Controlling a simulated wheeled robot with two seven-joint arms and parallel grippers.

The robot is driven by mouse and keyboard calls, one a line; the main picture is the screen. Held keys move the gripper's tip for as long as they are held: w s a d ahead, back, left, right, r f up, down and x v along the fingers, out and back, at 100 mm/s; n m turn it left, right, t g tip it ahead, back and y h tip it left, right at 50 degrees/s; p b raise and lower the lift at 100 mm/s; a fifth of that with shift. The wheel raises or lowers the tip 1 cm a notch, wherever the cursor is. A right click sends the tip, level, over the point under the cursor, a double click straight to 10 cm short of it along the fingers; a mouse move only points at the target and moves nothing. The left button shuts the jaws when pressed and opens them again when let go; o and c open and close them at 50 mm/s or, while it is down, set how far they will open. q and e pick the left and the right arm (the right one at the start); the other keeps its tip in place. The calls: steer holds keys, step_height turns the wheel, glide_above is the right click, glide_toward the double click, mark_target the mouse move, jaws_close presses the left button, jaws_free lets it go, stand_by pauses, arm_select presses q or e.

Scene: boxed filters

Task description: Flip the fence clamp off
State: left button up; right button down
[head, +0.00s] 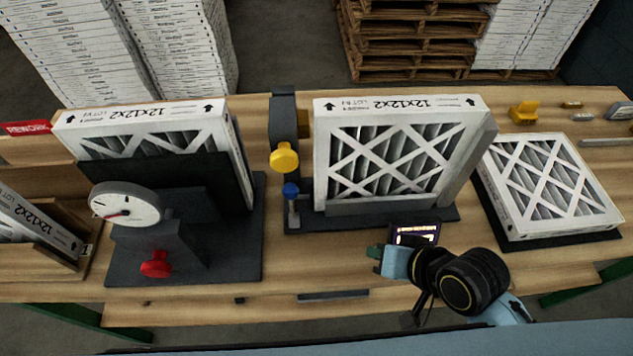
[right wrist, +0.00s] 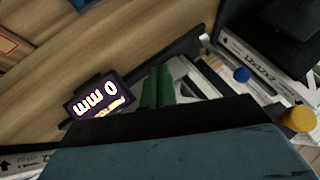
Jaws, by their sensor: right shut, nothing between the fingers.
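The middle fixture holds an upright boxed filter (head: 385,150) against a dark fence post (head: 284,115). A yellow knob (head: 284,157) sticks out from the post, and a blue knob (head: 291,190) on a short stem stands below it. I cannot tell for sure which one is the fence clamp, or its state. In the right wrist view the blue knob (right wrist: 241,75) and the yellow knob (right wrist: 297,118) are at the right. My right gripper (head: 376,254) is shut and empty in front of the fixture, apart from both knobs. Its green fingers (right wrist: 157,88) are together. My left gripper is out of view.
A small lit display (head: 415,234) stands close to my right gripper; it reads 0 mm in the wrist view (right wrist: 98,97). A dial gauge (head: 126,205) with a red knob (head: 156,263) is on the left. Another filter (head: 550,185) lies flat at right.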

mark_target(292, 205)
steer(key=w+a+r+m+t+y, duration=0.3)
steer(key=w+a+r+m+y, duration=0.2)
steer(key=m, duration=0.5)
steer(key=shift+w+a+r+y, duration=0.2)
steer(key=shift+w+r+y, duration=0.15)
steer(key=shift+w+y, duration=0.4)
steer(key=shift+w, duration=0.15)
steer(key=x, duration=1)
steer(key=shift+p, duration=0.3)
steer(key=shift+d, duration=0.15)
